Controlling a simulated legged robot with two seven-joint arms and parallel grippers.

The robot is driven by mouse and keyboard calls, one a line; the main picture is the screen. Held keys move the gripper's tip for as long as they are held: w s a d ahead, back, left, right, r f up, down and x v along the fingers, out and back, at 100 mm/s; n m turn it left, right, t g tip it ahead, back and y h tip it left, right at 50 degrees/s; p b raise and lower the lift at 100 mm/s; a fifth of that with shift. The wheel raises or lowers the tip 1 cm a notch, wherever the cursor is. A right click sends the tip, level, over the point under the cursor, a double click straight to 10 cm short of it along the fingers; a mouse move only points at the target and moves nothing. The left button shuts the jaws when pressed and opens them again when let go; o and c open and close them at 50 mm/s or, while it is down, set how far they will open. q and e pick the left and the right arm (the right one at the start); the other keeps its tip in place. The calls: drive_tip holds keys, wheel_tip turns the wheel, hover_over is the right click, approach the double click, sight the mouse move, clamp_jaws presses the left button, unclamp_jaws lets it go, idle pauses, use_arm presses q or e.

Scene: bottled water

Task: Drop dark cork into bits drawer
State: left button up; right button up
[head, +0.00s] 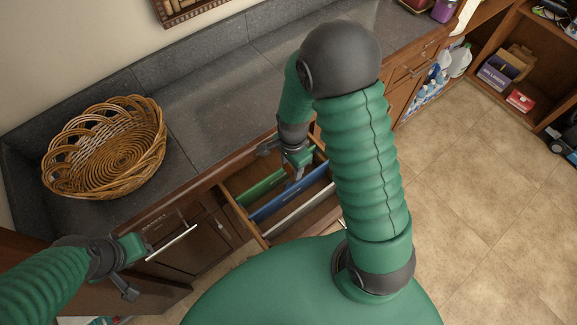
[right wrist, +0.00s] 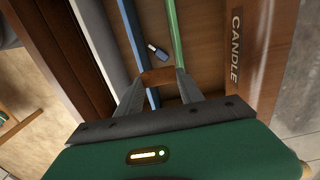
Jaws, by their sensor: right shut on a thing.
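The dark cork (right wrist: 158,77) is a brown piece held between the fingertips of my right gripper (right wrist: 159,84) in the right wrist view. The right gripper (head: 296,170) is over the open drawer (head: 254,228) in the head view, where the cork cannot be made out. The drawer has a green divider (head: 262,187), a blue divider (head: 290,197) and a pale divider (head: 300,211). Which compartment is the bits one cannot be read. My left gripper (head: 138,268) is at the lower left, near a metal drawer handle (head: 172,242); its finger opening is unclear.
In the wrist view, a small dark and white item (right wrist: 157,52) lies between the blue and green dividers. A wooden panel (right wrist: 235,50) reads CANDLE. A wicker basket (head: 105,148) stands on the dark counter (head: 215,110). The tiled floor (head: 480,200) at right is clear.

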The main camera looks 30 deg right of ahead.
drive_tip(key=o, duration=1.2)
drive_tip(key=shift+d+f, duration=0.1)
drive_tip(key=shift+d, duration=0.3)
drive_tip(key=shift+o, duration=0.8)
drive_tip(key=shift+a, duration=0.15)
drive_tip(key=shift+a+r, duration=0.25)
drive_tip(key=shift+a, duration=0.5)
drive_tip(key=shift+a+r, duration=0.1)
drive_tip(key=shift+r, duration=0.2)
wheel_tip(320, 180, up, 8)
drive_tip(key=d+p, duration=0.1)
wheel_tip(320, 180, up, 8)
hover_over(291, 167)
drive_tip(key=a, duration=0.1)
use_arm(q)
drive_tip(key=shift+p+v, duration=0.35)
drive_tip(key=shift+v, duration=0.55)
use_arm(e)
drive_tip(key=s+a+f+n+t, duration=0.1)
drive_tip(key=s+a+n, duration=0.1)
drive_tip(key=n, duration=0.6)
drive_tip(key=s+a+f+n+t, duration=0.1)
drive_tip(key=s+a+f+n, duration=0.1)
drive_tip(key=n, duration=0.7)
drive_tip(key=shift+s+a+f+t, duration=0.2)
drive_tip(key=shift+s+f+t, duration=0.1)
drive_tip(key=shift+s, duration=0.15)
